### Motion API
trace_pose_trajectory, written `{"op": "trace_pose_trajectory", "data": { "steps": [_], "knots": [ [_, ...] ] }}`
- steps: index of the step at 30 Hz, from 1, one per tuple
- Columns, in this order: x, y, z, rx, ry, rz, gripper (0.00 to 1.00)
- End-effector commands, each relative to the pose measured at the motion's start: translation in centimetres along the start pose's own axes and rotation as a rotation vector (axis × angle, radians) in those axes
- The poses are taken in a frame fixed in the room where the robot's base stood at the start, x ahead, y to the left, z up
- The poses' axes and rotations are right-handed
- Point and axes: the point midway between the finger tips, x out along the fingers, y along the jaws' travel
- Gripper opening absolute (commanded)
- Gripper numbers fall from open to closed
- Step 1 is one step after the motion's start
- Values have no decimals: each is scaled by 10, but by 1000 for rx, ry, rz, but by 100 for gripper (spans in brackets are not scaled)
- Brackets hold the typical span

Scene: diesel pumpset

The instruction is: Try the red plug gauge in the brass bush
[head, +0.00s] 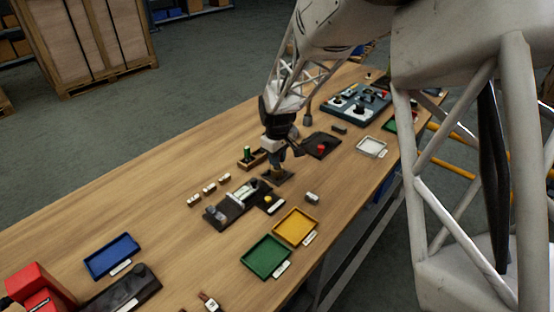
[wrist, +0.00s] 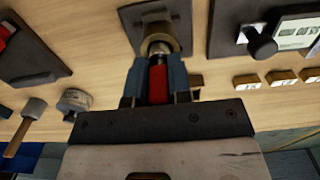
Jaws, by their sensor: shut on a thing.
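My gripper (wrist: 158,68) has its blue fingers shut on the red plug gauge (wrist: 158,84). The gauge's silver end points away from the jaws, toward the brass bush (wrist: 160,34). In the wrist view the silver end overlaps the bush's opening; I cannot tell whether it is inside or just short of it. The bush sits on a dark plate (wrist: 133,14). In the head view my gripper (head: 278,162) is over that dark plate (head: 284,178), and the gauge and bush are too small to make out there.
A wooden stand (head: 258,161) with a green-handled piece (head: 247,152) is close left of my gripper. A dark plate with a red knob (head: 321,148) is to the right. A black fixture (head: 216,216), a yellow tray (head: 296,227) and a green tray (head: 266,257) lie nearer. The left tabletop is mostly clear.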

Motion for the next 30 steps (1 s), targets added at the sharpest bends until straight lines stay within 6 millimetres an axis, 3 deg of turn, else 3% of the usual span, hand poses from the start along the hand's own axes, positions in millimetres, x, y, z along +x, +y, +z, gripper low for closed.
{"op": "trace_pose_trajectory", "data": {
  "steps": [30],
  "knots": [
    [-22, 0, 0, 0, 1, 0, 0]
  ]
}}
